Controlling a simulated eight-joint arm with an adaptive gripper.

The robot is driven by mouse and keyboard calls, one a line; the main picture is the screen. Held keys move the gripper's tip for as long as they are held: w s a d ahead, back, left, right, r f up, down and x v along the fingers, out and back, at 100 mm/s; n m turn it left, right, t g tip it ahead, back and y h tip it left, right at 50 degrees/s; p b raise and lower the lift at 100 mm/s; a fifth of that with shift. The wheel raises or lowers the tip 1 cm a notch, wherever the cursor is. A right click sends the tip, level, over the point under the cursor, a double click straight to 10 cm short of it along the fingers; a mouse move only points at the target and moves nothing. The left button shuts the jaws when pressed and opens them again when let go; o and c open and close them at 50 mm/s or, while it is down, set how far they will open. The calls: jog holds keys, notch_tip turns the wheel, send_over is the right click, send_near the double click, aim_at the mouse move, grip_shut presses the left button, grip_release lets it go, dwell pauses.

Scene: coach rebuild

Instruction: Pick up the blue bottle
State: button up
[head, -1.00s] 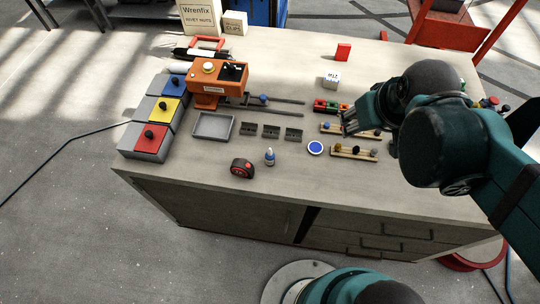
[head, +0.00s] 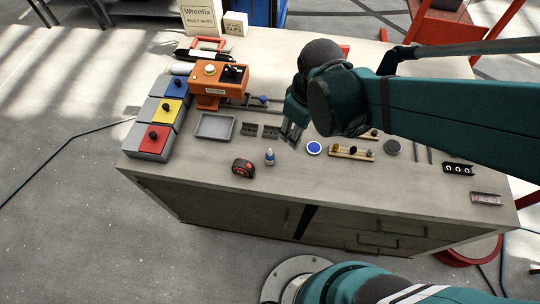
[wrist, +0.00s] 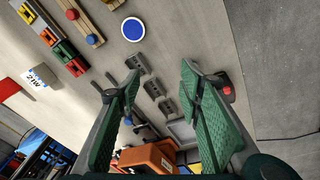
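The blue bottle (head: 269,157) is a small upright bottle with a pale blue body and a light tip. It stands on the workbench near its front edge, just right of the tape measure (head: 243,168). My gripper (head: 291,136) points down above the bench, behind and to the right of the bottle in the head view. In the wrist view, my gripper (wrist: 158,88) has its two green-padded fingers wide apart with nothing between them. I cannot make out the bottle in the wrist view; the right finger may hide it.
A round blue-and-white disc (head: 314,148) lies right of the bottle, beside a wooden strip with knobs (head: 351,153). Small dark blocks (head: 270,132) and a grey tray (head: 215,137) lie behind it. An orange machine (head: 208,87) stands farther back.

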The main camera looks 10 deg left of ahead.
aim_at(270, 154)
jog(key=s+a+f+n, duration=0.1)
jog(key=a, duration=0.1)
jog(key=a+f+n+g+p, duration=0.1)
jog(key=a, duration=0.1)
jog(key=s+a+f+n, duration=0.1)
jog(key=a+f, duration=0.1)
jog(key=a, duration=0.1)
jog(key=shift+s+n+h, duration=0.3)
jog(key=shift+s+n, duration=0.05)
jog(key=shift+n, duration=0.05)
jog(key=shift+s+a+f+n+g+p, duration=0.3)
jog(key=shift+s+a+f, duration=0.05)
jog(key=shift+a+f, duration=0.1)
jog(key=shift+f, duration=1.25)
jog(key=shift+w+d+f+b, duration=0.1)
jog(key=shift+f+b, duration=0.05)
jog(key=shift+f, duration=1.15)
jog(key=shift+d+f+b, duration=0.1)
jog(key=shift+f+b, duration=0.05)
jog(key=shift+f, duration=1.15)
jog(key=shift+c, duration=0.7)
jog(key=c, duration=0.8)
